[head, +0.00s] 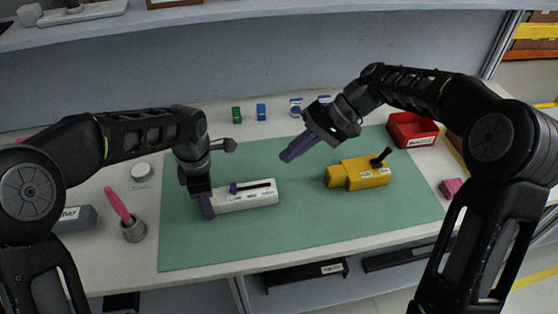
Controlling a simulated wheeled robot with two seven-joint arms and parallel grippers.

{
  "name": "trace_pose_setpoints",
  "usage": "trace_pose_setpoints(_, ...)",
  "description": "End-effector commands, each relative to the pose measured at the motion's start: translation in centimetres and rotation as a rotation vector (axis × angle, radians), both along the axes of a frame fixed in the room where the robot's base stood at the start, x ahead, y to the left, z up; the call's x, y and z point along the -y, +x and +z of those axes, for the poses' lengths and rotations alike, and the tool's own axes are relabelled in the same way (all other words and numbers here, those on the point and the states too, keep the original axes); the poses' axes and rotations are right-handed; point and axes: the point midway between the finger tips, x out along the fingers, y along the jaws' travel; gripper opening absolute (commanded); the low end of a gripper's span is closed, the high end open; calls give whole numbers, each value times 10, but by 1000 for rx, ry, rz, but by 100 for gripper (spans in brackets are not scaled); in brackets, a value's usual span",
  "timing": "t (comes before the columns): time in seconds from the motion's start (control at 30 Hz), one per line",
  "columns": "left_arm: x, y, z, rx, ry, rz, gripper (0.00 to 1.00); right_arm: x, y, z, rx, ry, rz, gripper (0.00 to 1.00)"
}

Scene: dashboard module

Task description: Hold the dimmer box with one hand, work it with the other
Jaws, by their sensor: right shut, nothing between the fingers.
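The dimmer box (262,198) is a white, long box lying on the green mat (300,230), with a dark slot on top. A purple slider knob (233,188) stands near the slot's left end. My right gripper (288,155) is shut and empty, in the air above the mat's back part, up and right of the box.
A yellow box with a black lever (368,178) stands right of the dimmer box. A red bin (412,130) is at the back right, small green (237,115) and blue (261,112) blocks at the back. A cup with a pink-handled tool (133,230) stands at left. The mat's front is clear.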

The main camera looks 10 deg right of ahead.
Motion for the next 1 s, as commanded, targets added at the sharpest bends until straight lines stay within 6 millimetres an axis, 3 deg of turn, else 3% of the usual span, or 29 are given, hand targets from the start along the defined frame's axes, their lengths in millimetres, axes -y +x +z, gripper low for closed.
trace_pose_setpoints(0.37, 0, 0, 0, 1, 0, 0, 0, 2, 0, 1, 0, -1, 0, 0)
trace_pose_setpoints(0.4, 0, 0, 0, 1, 0, 0, 52, 2, 0, 1, 0, -1, 0, 0)
trace_pose_setpoints(0.7, 0, 0, 0, 0, 0, 0, 76, 1, 0, 1, 0, -1, 0, 0)
trace_pose_setpoints(1.0, 0, 0, 2, 1, 0, 0, 76, 1, 0, 1, 0, -1, 0, 0)
